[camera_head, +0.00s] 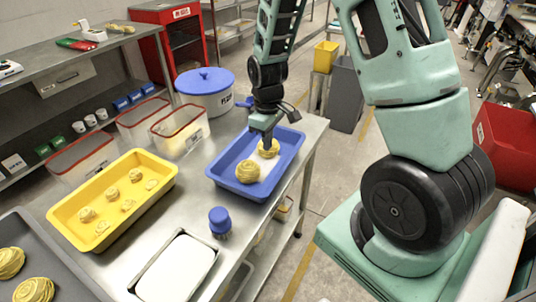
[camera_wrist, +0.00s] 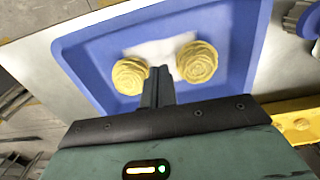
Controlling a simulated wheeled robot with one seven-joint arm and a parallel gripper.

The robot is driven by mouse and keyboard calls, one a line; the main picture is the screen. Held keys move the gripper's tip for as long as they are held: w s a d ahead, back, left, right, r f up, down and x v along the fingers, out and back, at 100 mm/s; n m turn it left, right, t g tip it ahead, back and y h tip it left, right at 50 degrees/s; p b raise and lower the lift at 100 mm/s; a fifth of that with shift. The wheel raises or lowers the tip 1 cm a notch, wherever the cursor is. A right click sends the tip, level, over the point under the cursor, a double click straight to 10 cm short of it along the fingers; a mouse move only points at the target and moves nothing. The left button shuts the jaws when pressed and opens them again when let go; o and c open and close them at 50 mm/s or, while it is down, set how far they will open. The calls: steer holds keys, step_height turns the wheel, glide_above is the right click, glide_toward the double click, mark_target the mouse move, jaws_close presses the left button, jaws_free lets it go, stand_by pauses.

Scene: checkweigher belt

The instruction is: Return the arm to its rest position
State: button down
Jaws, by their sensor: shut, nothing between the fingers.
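My gripper (camera_head: 267,143) points down over the blue tray (camera_head: 223,183) on the steel table. In the wrist view my gripper (camera_wrist: 160,72) is shut with nothing between its fingers. Two yellow pasta nests lie in the blue tray: one nearer nest (camera_head: 248,172) and one farther nest (camera_head: 268,149), partly behind my gripper in the head view. In the wrist view one nest (camera_wrist: 130,76) is left of the fingers and the other nest (camera_wrist: 197,62) is right of them. A white patch (camera_wrist: 158,50) shows on the tray floor between them. Whether the fingertips touch anything is unclear.
A yellow tray (camera_head: 62,212) with several small nests stands left of the blue tray. A blue-capped container (camera_head: 220,222) and a white scale-like plate (camera_head: 178,268) are in front. A blue-lidded white tub (camera_head: 206,92) and red-rimmed bins (camera_head: 181,132) stand behind. The table's right edge (camera_head: 312,150) is close.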

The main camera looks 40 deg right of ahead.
steer(key=shift+r, duration=1.4)
steer(key=s+a+r+n+y, duration=0.1)
steer(key=s+a+r, duration=0.3)
steer(key=a, duration=0.5)
steer(key=s+a+r+n, duration=0.1)
steer(key=s+a+r, duration=0.2)
steer(key=a, duration=0.6)
steer(key=s+a+r+n, duration=0.1)
steer(key=s+a+r, duration=0.1)
steer(key=s+a, duration=0.2)
steer(key=s+a+r, duration=0.2)
steer(key=s+a, duration=0.1)
steer(key=s, duration=0.7)
steer(key=shift+s+a+n, duration=0.3)
steer(key=shift+a+n, duration=0.05)
steer(key=shift+n, duration=0.05)
